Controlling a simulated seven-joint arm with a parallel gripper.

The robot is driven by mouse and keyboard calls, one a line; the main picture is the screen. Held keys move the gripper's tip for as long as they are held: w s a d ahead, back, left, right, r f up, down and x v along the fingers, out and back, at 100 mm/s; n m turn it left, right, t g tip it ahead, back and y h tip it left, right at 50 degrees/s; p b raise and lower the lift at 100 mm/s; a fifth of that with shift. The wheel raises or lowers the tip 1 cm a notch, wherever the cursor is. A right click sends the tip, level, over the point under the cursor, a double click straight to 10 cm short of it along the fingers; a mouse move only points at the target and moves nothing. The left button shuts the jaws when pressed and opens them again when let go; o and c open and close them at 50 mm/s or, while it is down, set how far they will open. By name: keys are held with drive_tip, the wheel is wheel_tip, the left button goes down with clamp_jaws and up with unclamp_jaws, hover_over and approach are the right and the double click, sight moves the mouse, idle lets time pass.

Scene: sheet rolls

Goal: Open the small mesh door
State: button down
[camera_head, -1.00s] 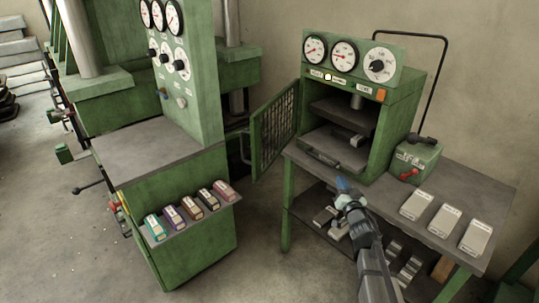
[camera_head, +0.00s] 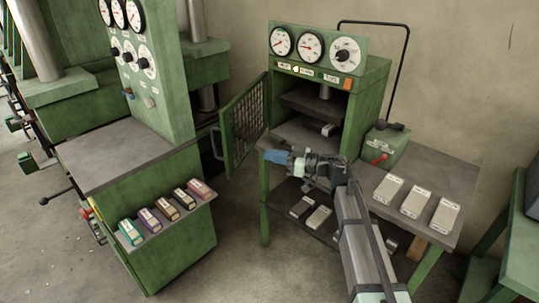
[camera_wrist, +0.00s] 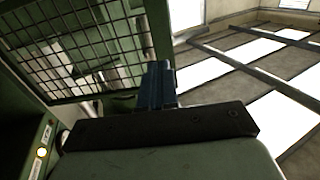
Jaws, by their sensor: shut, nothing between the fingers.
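The small mesh door (camera_head: 246,120) has a green frame and dark wire mesh. It stands swung open to the left of the small green press (camera_head: 371,97), and the press's chamber is exposed. A dark handle (camera_head: 216,143) shows at the door's left edge. My gripper (camera_head: 270,156) is shut and empty, in front of the press opening and pointing left toward the door's lower right part. I cannot tell whether it touches the door. In the wrist view the mesh door (camera_wrist: 85,55) fills the upper left, beyond the blue shut fingers (camera_wrist: 156,84).
The press stands on a table with a grey top (camera_head: 440,172), which holds several labelled blocks (camera_head: 416,201) and a green box with a red lever (camera_head: 384,146). A larger green machine (camera_head: 150,200) stands left, with several small coloured boxes on its shelf.

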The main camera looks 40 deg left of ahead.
sight(230, 147)
drive_tip(key=x, duration=1)
drive_tip(key=shift+a, duration=0.3)
drive_tip(key=shift+s+a, duration=0.3)
drive_tip(key=shift+a, duration=0.2)
drive_tip(key=shift+s+a, duration=0.1)
drive_tip(key=shift+s+a, duration=0.15)
drive_tip(key=shift+a, duration=0.05)
drive_tip(key=s+a+m+t+y, duration=0.1)
drive_tip(key=s+a+m+t, duration=0.2)
drive_tip(key=a, duration=1.5)
drive_tip(key=shift+s+a+t, duration=0.25)
drive_tip(key=shift+s+t, duration=0.45)
drive_tip(key=shift+d, duration=0.1)
drive_tip(key=s+d, duration=0.3)
drive_tip(key=d, duration=1)
drive_tip(key=shift+d, duration=0.3)
